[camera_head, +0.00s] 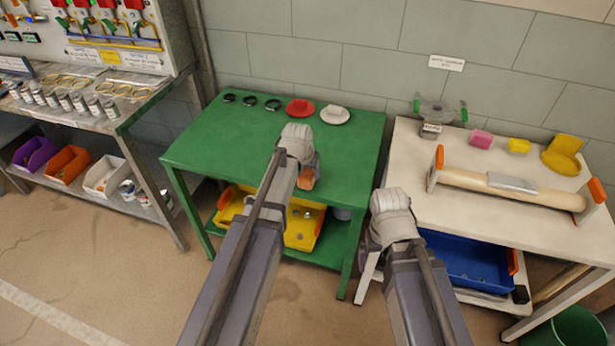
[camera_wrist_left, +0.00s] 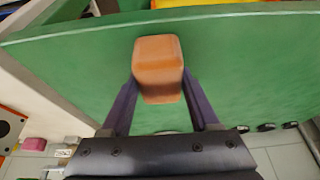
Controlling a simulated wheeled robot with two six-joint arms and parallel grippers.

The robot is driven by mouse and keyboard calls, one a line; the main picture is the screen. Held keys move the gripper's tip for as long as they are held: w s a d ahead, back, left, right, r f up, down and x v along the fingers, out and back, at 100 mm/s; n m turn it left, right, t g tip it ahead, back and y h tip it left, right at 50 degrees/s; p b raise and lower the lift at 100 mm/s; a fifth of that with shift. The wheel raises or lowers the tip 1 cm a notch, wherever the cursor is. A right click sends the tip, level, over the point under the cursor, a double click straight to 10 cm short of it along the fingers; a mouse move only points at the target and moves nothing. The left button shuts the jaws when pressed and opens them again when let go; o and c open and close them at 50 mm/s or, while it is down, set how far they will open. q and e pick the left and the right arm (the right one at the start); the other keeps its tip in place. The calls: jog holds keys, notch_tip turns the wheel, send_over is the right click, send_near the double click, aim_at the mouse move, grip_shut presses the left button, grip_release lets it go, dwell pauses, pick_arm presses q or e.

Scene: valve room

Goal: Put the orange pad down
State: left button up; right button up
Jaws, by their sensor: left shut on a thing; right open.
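The orange pad (camera_head: 308,178) is a small block with rounded edges, partly hidden behind my left wrist in the head view. In the left wrist view the pad (camera_wrist_left: 158,66) sits between the two dark fingers of my left gripper (camera_wrist_left: 160,90), which is shut on it. The pad is over the green table (camera_head: 231,143); I cannot tell whether it touches the top. My right gripper (camera_head: 374,238) is open, between the green table and the white table; its fingers are mostly hidden by the wrist.
Black rings (camera_head: 250,101), a red disc (camera_head: 299,109) and a white disc (camera_head: 335,115) lie along the green table's back edge. The table's left middle is clear. The white table (camera_head: 450,205) at right holds a pink block (camera_head: 480,139), a yellow block (camera_head: 518,146) and a long roller (camera_head: 480,182).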

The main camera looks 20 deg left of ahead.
pick_arm(q)
jog(key=shift+r, duration=0.1)
jog(key=shift+f, duration=0.25)
jog(key=o, duration=1.2)
jog(key=shift+r, duration=0.1)
jog(key=shift+p+v, duration=0.75)
jog(key=shift+v, duration=0.1)
jog(key=p+v, duration=0.9)
jog(key=v, duration=0.1)
jog(key=shift+r+p, duration=0.3)
jog(key=shift+p, duration=0.05)
